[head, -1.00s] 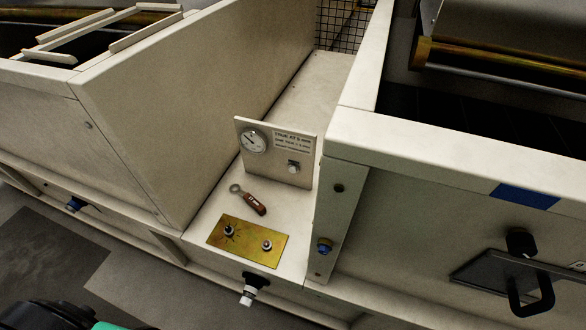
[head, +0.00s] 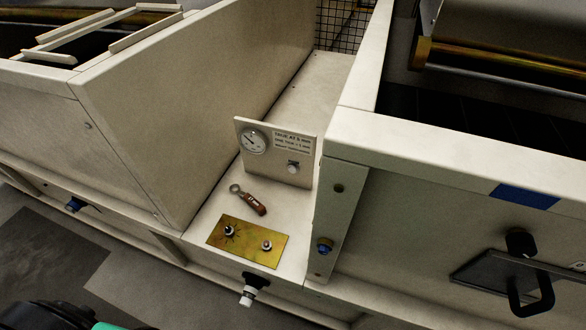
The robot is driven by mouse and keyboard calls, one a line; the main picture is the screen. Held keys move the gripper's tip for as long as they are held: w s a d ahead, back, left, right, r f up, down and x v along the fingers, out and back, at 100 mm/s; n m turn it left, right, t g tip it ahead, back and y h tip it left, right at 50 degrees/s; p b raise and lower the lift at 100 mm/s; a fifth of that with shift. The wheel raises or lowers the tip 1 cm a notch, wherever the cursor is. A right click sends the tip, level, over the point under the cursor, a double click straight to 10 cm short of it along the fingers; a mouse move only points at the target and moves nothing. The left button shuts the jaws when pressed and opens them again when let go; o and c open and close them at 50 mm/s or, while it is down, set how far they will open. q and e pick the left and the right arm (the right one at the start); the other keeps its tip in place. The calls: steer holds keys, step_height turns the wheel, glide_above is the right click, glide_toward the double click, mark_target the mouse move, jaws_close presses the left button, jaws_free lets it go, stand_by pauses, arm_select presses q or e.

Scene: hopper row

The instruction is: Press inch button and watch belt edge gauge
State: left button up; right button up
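A round dial gauge (head: 252,141) with a white face and dark needle is set in an upright cream panel (head: 262,168) in the recess between two hoppers. The panel also carries a small printed label (head: 292,141) and a pale push button (head: 292,167) on a square plate. The label is too blurred to read fully. A white-tipped knob or button (head: 247,296) on a black mount sticks out below the ledge front. I cannot tell which one is the inch button. Neither of my grippers is in view; only a dark and teal part of mine shows at bottom left.
A brass plate (head: 247,242) with two knobs lies on the ledge. A brown-handled tool with a ring end (head: 249,199) lies behind it. A blue knob (head: 324,246) is on the right post. A black handle (head: 531,295) juts from the right hopper.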

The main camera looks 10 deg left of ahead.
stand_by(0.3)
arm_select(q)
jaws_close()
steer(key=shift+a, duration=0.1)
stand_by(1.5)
